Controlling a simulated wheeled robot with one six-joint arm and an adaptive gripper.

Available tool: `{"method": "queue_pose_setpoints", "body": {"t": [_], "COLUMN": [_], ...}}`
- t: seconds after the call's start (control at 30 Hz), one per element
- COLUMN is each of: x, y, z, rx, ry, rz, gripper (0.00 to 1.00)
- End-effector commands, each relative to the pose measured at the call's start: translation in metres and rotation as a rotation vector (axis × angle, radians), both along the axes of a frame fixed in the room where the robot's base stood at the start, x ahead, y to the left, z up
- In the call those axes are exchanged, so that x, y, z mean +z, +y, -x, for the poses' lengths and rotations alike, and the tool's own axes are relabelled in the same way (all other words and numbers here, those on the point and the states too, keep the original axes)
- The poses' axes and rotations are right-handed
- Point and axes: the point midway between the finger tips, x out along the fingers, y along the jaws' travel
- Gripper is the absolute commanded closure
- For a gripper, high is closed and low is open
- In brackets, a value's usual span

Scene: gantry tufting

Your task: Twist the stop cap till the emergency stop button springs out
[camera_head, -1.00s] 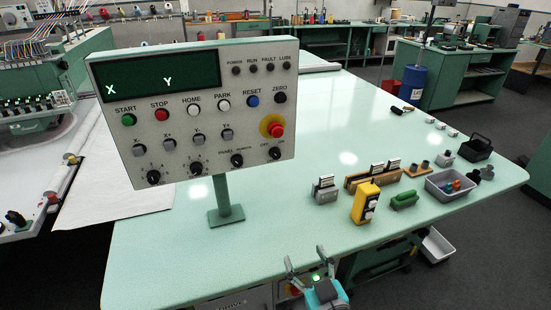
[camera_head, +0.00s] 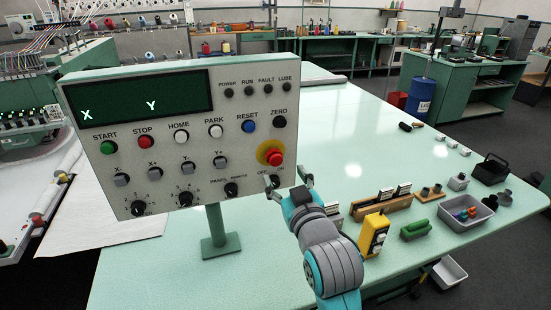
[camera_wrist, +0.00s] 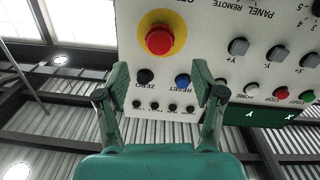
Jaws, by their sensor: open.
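The emergency stop button is a red cap (camera_head: 274,157) on a yellow round plate (camera_head: 262,150) at the right side of the grey control panel (camera_head: 128,163). In the wrist view the red cap (camera_wrist: 159,40) shows upside down with the panel, above and between the fingers. My gripper (camera_head: 289,182) is open and empty, just below the cap in the head view, with its fingers spread. In the wrist view my gripper (camera_wrist: 162,88) has its fingertips short of the cap, apart from it. I cannot tell whether the cap is pressed in.
The panel stands on a green post (camera_head: 217,230) on a pale green table (camera_head: 330,165). A yellow device (camera_head: 373,235), a green block (camera_head: 415,229) and a grey bin (camera_head: 466,212) lie to the right. The RESET button (camera_wrist: 183,81) and ZERO knob (camera_wrist: 145,76) are close to the fingers.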

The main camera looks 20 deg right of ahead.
Motion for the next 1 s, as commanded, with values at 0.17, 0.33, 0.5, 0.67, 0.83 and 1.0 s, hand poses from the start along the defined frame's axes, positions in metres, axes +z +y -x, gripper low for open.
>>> {"method": "queue_pose_setpoints", "body": {"t": [0.17,0.33,0.5,0.67,0.83,1.0], "x": [0.001,0.0,0.0,-0.001,0.0,-0.001], "y": [-0.001,-0.002,-0.002,-0.002,-0.002,-0.002], "z": [-0.034,-0.06,-0.076,-0.081,-0.082,-0.081], "rx": [0.0,0.0,0.0,0.0,0.0,0.0], "ry": [-0.001,0.0,0.001,0.001,0.0,0.0], "rz": [0.0,0.0,0.0,0.0,0.0,0.0], "gripper": [0.32,0.32,0.32,0.32,0.32,0.6]}}
